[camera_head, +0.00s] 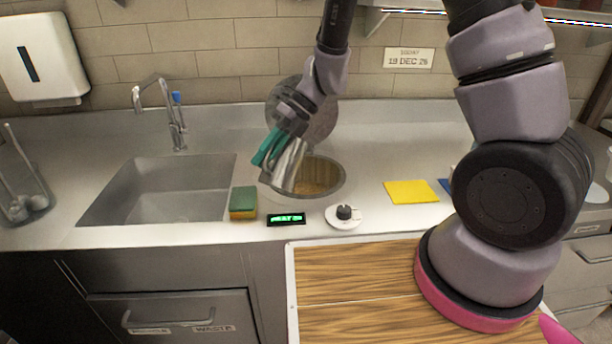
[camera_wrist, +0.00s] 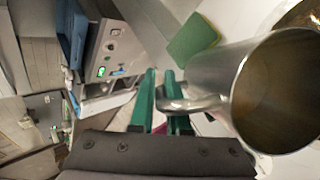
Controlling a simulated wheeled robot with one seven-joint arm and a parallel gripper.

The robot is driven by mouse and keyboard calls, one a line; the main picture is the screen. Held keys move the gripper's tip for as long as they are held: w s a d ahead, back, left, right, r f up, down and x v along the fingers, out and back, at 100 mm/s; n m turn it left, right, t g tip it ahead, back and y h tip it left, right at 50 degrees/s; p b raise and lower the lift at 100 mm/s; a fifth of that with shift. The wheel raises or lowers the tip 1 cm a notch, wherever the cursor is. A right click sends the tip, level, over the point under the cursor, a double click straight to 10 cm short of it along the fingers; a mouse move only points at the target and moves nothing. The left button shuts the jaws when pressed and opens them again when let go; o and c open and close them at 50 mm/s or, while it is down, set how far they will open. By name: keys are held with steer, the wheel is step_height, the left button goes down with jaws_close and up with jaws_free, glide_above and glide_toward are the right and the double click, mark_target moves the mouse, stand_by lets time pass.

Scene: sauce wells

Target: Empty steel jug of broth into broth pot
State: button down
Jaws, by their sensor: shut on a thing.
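My gripper (camera_head: 268,150) has teal fingers, shut on the handle of the steel jug (camera_head: 288,166). The jug is held in the air, tilted, over the left side of the broth pot (camera_head: 338,188), a round well sunk in the counter with brownish contents. In the wrist view, my gripper (camera_wrist: 162,82) has the handle between its fingers. The jug (camera_wrist: 232,82) shows its open mouth and a brownish inside there. I cannot tell how much broth is in it, and no stream shows. The jug hides part of the well.
A round steel lid (camera_head: 322,115) stands behind the well. A sink (camera_head: 160,195) and a green-yellow sponge (camera_head: 243,203) are to the left. A small display (camera_head: 286,219), a knob (camera_head: 344,213) and a yellow cloth (camera_head: 411,191) lie in front and right. A wooden board (camera_head: 350,275) is nearer.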

steer(key=shift+w+d+r+g+y+p, duration=0.3)
steer(key=shift+w+d+r+g+y, duration=0.15)
steer(key=shift+g+y, duration=0.3)
steer(key=shift+a+f, duration=0.1)
steer(key=shift+w+d+f+m+g+y+p, duration=0.4)
steer(key=shift+w+f+g+p, duration=0.1)
steer(key=shift+g+p, duration=0.2)
steer(key=shift+w, duration=0.15)
steer(key=shift+w+d+r+g+y+p, duration=0.15)
steer(key=shift+w+d+g+y+p, duration=0.15)
steer(key=shift+w+g+y+p, duration=0.2)
steer(key=shift+w+d+m+g+y+p, duration=0.3)
steer(key=shift+w+d+y, duration=0.15)
steer(key=shift+w, duration=0.25)
steer(key=shift+w+d+m+g+y+p, duration=0.2)
steer(key=shift+w+d+g+y, duration=0.1)
steer(key=shift+w+d, duration=0.3)
steer(key=shift+w+d+r+m+g+y+p, duration=0.3)
steer(key=shift+w+d+r+g+y, duration=0.2)
steer(key=shift+w, duration=0.25)
steer(key=shift+w+d+r+m+g+y+p, duration=0.2)
steer(key=shift+w+d+r+g+y+p, duration=0.2)
steer(key=shift+w+r+y, duration=0.25)
steer(key=w+d+y, duration=0.1)
steer(key=w+m+g+y+p, duration=0.1)
steer(key=w, duration=0.1)
steer(key=shift+d+r, duration=0.4)
